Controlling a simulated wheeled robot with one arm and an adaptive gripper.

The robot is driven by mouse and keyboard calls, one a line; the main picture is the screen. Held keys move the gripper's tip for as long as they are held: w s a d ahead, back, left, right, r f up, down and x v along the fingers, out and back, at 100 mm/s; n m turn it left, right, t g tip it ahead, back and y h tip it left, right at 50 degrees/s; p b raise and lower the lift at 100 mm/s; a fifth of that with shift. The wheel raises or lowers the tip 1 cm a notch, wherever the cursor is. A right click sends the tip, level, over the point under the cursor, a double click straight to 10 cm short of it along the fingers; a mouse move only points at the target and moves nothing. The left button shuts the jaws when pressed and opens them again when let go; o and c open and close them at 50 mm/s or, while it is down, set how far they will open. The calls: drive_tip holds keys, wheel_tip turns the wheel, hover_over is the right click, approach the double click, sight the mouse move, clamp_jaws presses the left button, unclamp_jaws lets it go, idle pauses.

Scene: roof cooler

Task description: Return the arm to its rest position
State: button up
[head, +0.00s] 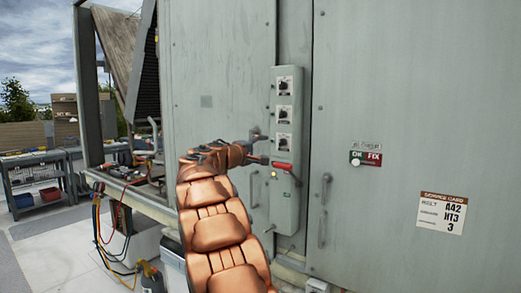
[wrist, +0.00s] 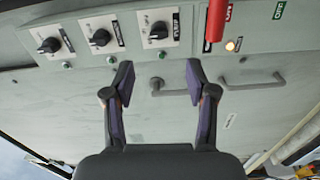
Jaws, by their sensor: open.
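My arm (head: 215,225), in copper-coloured padded segments, rises from the bottom of the head view toward the grey control box. My gripper (head: 258,142) is at its end, just left of the box. In the wrist view, the gripper (wrist: 160,78) has its two dark fingers spread apart with nothing between them. The control box (head: 288,205) carries three dark knobs on white plates and a red lever (head: 284,166). The lever also shows in the wrist view (wrist: 216,20), beside a lit lamp (wrist: 233,45).
The large grey cabinet (head: 385,80) fills the right side, with a door handle (head: 324,205), an OK/FIX sign (head: 365,158) and a service card (head: 441,213). A blue-grey cart (head: 38,185) stands far left. Cables and a dark bottle (head: 151,278) are at lower left.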

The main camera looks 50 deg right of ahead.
drive_tip(key=shift+a, duration=0.15)
idle(0.5)
drive_tip(key=s+a+f+y, duration=0.3)
drive_tip(key=s+a+f, duration=0.1)
drive_tip(key=a+f, duration=0.5)
drive_tip(key=s+a+f+y, duration=0.4)
drive_tip(key=s+a+f, duration=0.15)
drive_tip(key=a, duration=0.55)
drive_tip(key=s+a+f+y, duration=0.3)
drive_tip(key=a+f, duration=0.5)
drive_tip(key=a, duration=0.1)
drive_tip(key=s+a+f+g+y, duration=0.1)
drive_tip(key=s+a+f+y, duration=0.3)
drive_tip(key=s+a, duration=0.6)
drive_tip(key=s+a+f+g+y, duration=0.1)
drive_tip(key=s+a+f+y, duration=0.3)
drive_tip(key=s+a+f, duration=0.5)
drive_tip(key=s+a, duration=0.2)
drive_tip(key=a, duration=0.5)
drive_tip(key=shift+s+a, duration=0.15)
drive_tip(key=shift+s, duration=0.05)
